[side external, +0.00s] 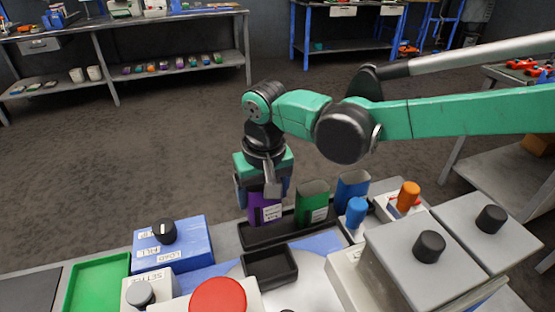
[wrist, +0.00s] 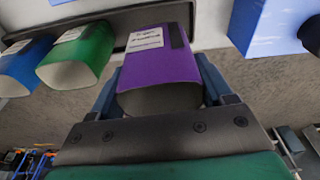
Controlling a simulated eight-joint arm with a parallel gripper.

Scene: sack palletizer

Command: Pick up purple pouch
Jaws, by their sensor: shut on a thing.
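The purple pouch (side external: 262,209) stands upright at the left end of a dark rack (side external: 268,232) in the side view, with a white label on its front. My gripper (side external: 264,195) comes down over it from above, with its fingers on either side of the pouch. In the wrist view, the purple pouch (wrist: 160,62) lies between my two blue fingers, and my gripper (wrist: 160,88) is shut on it. The pouch's lower end is at or just above the dark rack (wrist: 205,10); I cannot tell if it touches.
A green pouch (side external: 312,203) and a blue pouch (side external: 352,190) stand to the right in the rack. A blue box with a black knob (side external: 172,243) is at left. A small dark tray (side external: 270,266), a red button (side external: 218,296) and grey boxes with knobs (side external: 410,250) are in front.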

